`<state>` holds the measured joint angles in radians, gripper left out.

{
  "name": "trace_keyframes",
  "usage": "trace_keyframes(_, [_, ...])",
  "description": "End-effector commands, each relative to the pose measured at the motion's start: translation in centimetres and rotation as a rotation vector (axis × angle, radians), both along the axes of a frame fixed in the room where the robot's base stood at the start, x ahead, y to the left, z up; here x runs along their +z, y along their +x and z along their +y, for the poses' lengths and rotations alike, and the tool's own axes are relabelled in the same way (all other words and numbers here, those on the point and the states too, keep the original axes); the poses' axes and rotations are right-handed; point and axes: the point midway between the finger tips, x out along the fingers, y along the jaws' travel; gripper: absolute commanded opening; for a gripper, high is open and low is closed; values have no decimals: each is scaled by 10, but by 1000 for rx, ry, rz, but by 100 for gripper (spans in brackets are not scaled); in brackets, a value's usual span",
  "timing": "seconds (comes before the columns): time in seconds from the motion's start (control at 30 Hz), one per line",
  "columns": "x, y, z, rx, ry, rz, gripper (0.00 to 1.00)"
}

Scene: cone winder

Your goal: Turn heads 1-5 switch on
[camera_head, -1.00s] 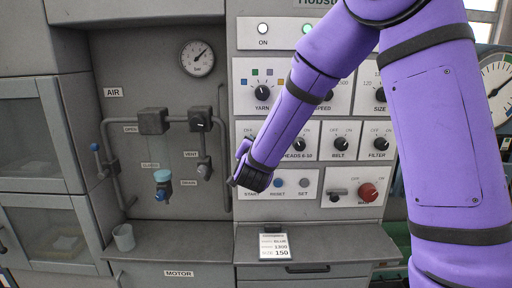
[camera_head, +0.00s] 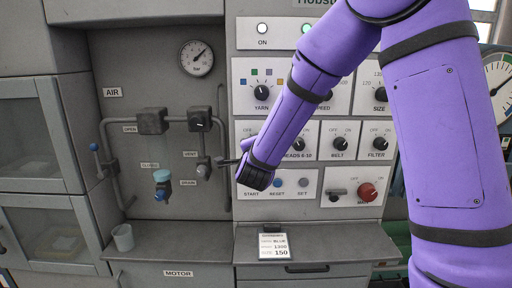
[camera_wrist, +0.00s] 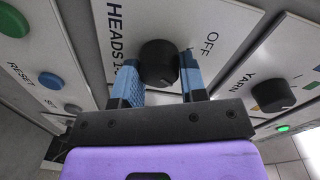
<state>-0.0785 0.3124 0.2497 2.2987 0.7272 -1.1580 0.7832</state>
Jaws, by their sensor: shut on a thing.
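The heads 1-5 switch (camera_wrist: 158,62) is a round black knob on a white panel in the wrist view. Its label reads "HEADS 1" before the picture cuts it, and "OFF" shows to the knob's right. My gripper (camera_wrist: 158,76) has its two blue fingers on either side of the knob, shut on it. The knob's pointer direction is not clear. In the head view my purple forearm and wrist hide this switch, and the fingertips cannot be made out there.
The heads 6-10 (camera_head: 299,143), belt (camera_head: 340,144) and filter (camera_head: 379,143) knobs sit to the right. The yarn knob (camera_head: 261,93) is above. Start, reset and set buttons are below, with a red knob (camera_head: 367,192) to their right. Air pipes (camera_head: 226,190) stand at left.

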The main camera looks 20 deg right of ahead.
Motion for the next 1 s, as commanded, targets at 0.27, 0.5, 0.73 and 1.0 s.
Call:
trace_keyframes(0.27, [-1,-1,0,1,20,-3,15])
trace_keyframes(0.5, [-1,-1,0,0,19,-3,15])
trace_keyframes(0.73, [-1,0,0,0,19,-4,64])
trace_keyframes(1.0, [0,-6,2,1,19,-5,64])
